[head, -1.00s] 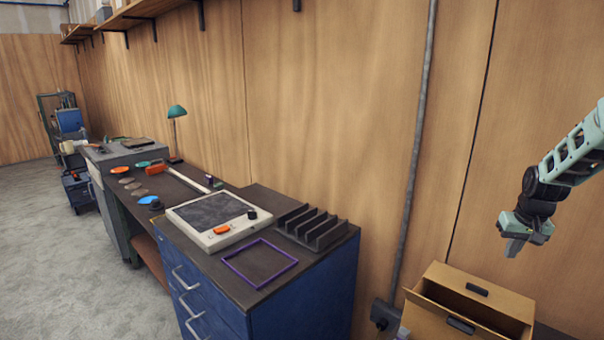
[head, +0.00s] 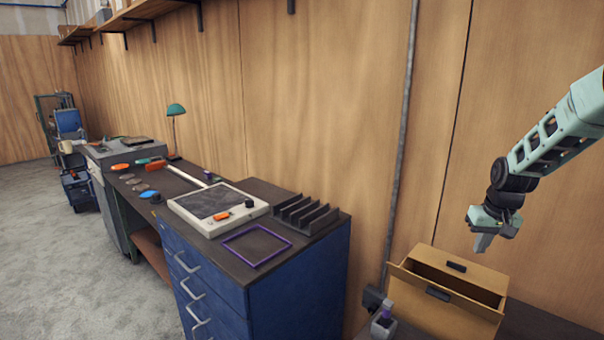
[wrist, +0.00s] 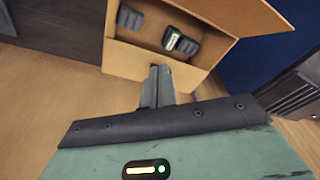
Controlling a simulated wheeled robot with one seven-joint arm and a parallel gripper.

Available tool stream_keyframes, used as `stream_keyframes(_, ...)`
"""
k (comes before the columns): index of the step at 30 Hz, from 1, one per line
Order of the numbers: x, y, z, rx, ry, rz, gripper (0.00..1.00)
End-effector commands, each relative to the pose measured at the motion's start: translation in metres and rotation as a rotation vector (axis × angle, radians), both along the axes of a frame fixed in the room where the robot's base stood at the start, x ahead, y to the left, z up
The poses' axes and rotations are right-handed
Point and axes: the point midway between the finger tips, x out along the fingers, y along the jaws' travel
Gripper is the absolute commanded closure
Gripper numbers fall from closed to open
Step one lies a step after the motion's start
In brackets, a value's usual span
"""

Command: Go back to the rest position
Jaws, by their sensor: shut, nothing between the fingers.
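My gripper (head: 483,243) hangs from my arm at the right of the head view, fingers pointing down. It is shut and empty, in the air above and behind the open wooden drawer box (head: 448,314). In the wrist view, the closed fingers (wrist: 157,88) show at the middle, in front of the wooden box (wrist: 130,60). Inside the box in the wrist view are a dark item (wrist: 130,20) and another dark item with a green-lit part (wrist: 178,42).
A blue drawer cabinet (head: 300,290) carries a purple frame (head: 257,262), a black slotted rack (head: 318,217) and a pale tray-like device (head: 190,216). A workbench with a green lamp (head: 175,110) stands farther left. Grey floor (head: 60,270) is open at the left.

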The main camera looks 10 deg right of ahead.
Motion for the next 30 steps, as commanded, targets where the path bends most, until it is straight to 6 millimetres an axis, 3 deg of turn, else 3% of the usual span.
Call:
stream_keyframes(8, -0.010, 0.107, 0.004, 0.029, 0.011, 0.149, 1.00)
stream_keyframes(13, -0.049, 0.212, 0.004, 0.049, 0.033, 0.313, 1.00)
stream_keyframes(17, -0.105, 0.289, -0.001, 0.056, 0.062, 0.459, 1.00)
stream_keyframes(21, -0.184, 0.352, -0.012, 0.045, 0.095, 0.625, 1.00)
stream_keyframes(24, -0.243, 0.379, -0.023, 0.030, 0.119, 0.734, 1.00)
stream_keyframes(27, -0.292, 0.389, -0.035, 0.010, 0.139, 0.821, 1.00)
stream_keyframes(30, -0.324, 0.391, -0.043, -0.008, 0.151, 0.879, 1.00)
